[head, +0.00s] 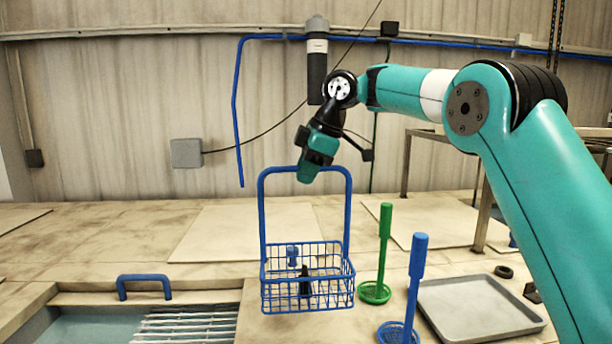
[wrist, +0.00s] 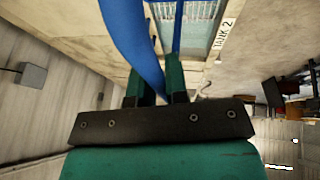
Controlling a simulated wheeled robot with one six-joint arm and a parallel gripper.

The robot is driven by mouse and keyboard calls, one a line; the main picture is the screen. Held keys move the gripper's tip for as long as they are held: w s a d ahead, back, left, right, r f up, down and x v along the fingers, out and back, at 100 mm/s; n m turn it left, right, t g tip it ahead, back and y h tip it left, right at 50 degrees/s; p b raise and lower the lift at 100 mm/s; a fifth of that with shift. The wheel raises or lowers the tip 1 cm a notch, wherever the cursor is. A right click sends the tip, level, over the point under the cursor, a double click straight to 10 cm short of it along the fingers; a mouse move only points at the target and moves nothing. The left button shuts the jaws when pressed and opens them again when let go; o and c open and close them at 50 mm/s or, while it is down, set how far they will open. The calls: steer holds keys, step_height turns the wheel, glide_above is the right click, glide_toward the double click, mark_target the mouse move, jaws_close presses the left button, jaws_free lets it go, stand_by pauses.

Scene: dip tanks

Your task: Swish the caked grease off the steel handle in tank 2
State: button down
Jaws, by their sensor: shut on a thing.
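My gripper (head: 308,170) is shut on the top bar of a tall blue handle of a wire basket (head: 308,302). In the wrist view the blue handle bar (wrist: 134,35) runs between my gripper's fingers (wrist: 157,88). The basket hangs upright below my gripper; I cannot tell its clearance from the worktop. Inside it stand a dark piece (head: 305,282) and a small blue piece (head: 292,256). I cannot tell whether either is the steel handle, nor see grease. In the wrist view, a tank (wrist: 188,48) lies beside a label reading TANK 2 (wrist: 224,34).
An open tank (head: 85,325) with a slatted rack (head: 185,325) and a blue grip (head: 143,284) is at lower left. Green (head: 385,240) and blue (head: 417,260) strainers stand right of the basket, beside a grey tray (head: 475,308). A grey wall box (head: 186,153) is behind.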

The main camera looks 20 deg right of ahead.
steer(key=shift+s, duration=0.1)
steer(key=s+a+b, duration=0.3)
steer(key=s+b, duration=0.3)
steer(key=s, duration=1)
steer(key=s+a+b, duration=0.3)
steer(key=s+b, duration=0.3)
steer(key=s, duration=1.1)
steer(key=shift+s+a+b, duration=0.15)
steer(key=shift+a+b, duration=0.15)
steer(key=shift+a, duration=0.05)
